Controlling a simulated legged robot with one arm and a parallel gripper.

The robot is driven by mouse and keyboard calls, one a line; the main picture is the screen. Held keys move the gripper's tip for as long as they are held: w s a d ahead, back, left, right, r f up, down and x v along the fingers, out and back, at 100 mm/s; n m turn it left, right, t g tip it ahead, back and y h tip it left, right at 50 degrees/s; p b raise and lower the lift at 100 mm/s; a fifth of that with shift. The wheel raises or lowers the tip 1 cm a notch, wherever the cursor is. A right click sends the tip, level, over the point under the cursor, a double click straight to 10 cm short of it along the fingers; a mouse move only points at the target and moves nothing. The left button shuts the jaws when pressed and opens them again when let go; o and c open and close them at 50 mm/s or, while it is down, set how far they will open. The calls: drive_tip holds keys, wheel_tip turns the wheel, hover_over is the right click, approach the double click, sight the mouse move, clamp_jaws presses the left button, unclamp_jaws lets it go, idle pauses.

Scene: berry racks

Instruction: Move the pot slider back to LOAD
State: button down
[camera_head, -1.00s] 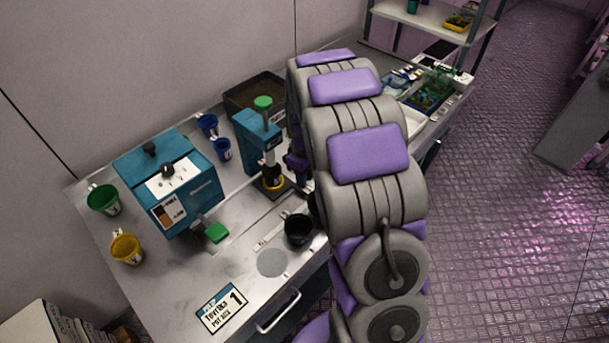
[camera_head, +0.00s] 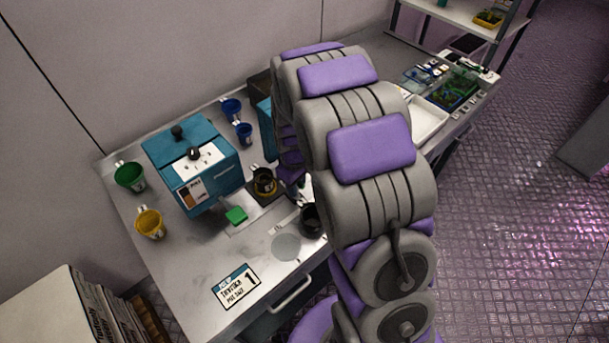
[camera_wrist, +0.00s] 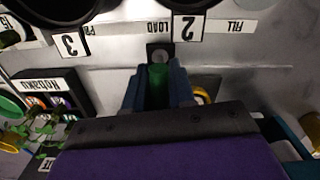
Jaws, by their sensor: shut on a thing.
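In the wrist view my gripper (camera_wrist: 157,92) is closed around a green handle (camera_wrist: 157,76), which looks like the slider's. The handle is at a slot in the metal bench, beside a strip with the upside-down words LOAD (camera_wrist: 157,28) and FILL (camera_wrist: 237,27). Number plates 3 (camera_wrist: 69,44) and 2 (camera_wrist: 187,27) flank LOAD. In the head view my arm hides the gripper and most of the teal press (camera_head: 265,123). A dark pot with a yellow band (camera_head: 264,184) stands left of my arm, and a black pot (camera_head: 311,220) stands nearer the front.
A teal box machine (camera_head: 195,165) with a green block (camera_head: 236,216) stands on the left. Green (camera_head: 130,176), yellow (camera_head: 150,224) and blue (camera_head: 232,108) cups stand around it. Trays (camera_head: 455,92) lie right of my arm. The bench front has a clear patch near the sign (camera_head: 237,287).

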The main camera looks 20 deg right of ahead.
drive_tip(key=shift+w+d, duration=0.1)
drive_tip(key=c, duration=1.1)
unclamp_jaws()
drive_tip(key=shift+o, duration=0.2)
wheel_tip(320, 180, up, 17)
drive_tip(key=p, duration=0.3)
drive_tip(key=shift+r, duration=0.15)
drive_tip(key=s+r+m+g, duration=0.1)
drive_tip(key=s+r+m, duration=0.1)
drive_tip(key=s, duration=1.3)
drive_tip(key=s+a+r+m, duration=0.1)
drive_tip(key=s+m, duration=0.3)
drive_tip(key=s, duration=1.2)
drive_tip(key=shift+s+r+g, duration=0.2)
drive_tip(key=shift+r+g, duration=0.2)
drive_tip(key=shift+r, duration=0.2)
